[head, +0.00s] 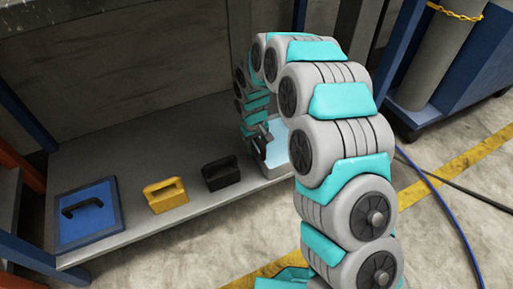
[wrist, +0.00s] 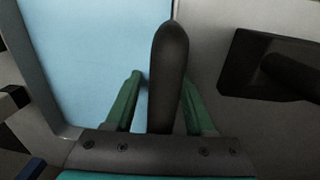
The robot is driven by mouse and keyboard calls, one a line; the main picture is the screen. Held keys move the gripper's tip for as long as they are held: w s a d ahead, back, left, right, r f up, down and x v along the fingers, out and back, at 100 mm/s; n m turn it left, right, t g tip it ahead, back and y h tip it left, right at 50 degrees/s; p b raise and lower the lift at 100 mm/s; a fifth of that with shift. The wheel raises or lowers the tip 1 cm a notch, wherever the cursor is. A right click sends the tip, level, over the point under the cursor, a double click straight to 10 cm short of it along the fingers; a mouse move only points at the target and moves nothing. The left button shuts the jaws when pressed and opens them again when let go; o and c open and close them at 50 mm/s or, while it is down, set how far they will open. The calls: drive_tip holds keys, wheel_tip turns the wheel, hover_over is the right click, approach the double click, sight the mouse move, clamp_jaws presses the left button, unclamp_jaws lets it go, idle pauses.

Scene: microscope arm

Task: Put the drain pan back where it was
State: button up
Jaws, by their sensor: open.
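The pan that I take for the drain pan is a pale grey tray with a light blue inside. It is on the low shelf in the head view (head: 278,150), partly hidden by my arm. It fills the upper left of the wrist view (wrist: 95,60). A dark upright bar (wrist: 168,60), which looks like the pan's handle, stands by its edge. My gripper (wrist: 162,78) is open, with one green finger on each side of the bar. I cannot tell whether either finger touches it. In the head view my gripper (head: 260,137) is mostly hidden behind my arm.
On the same shelf (head: 150,140) stand a black handled block (head: 220,173), a yellow handled block (head: 165,195) and a blue square tray (head: 88,213) with a black handle. The black block also shows in the wrist view (wrist: 235,75). A blue post is at the left.

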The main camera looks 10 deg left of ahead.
drive_tip(key=r, duration=0.8)
drive_tip(key=r+p, duration=0.1)
drive_tip(key=r, duration=0.3)
drive_tip(key=shift+s+a+r, duration=0.1)
drive_tip(key=shift+s+a, duration=0.1)
drive_tip(key=shift+a, duration=0.15)
drive_tip(key=shift+s, duration=0.15)
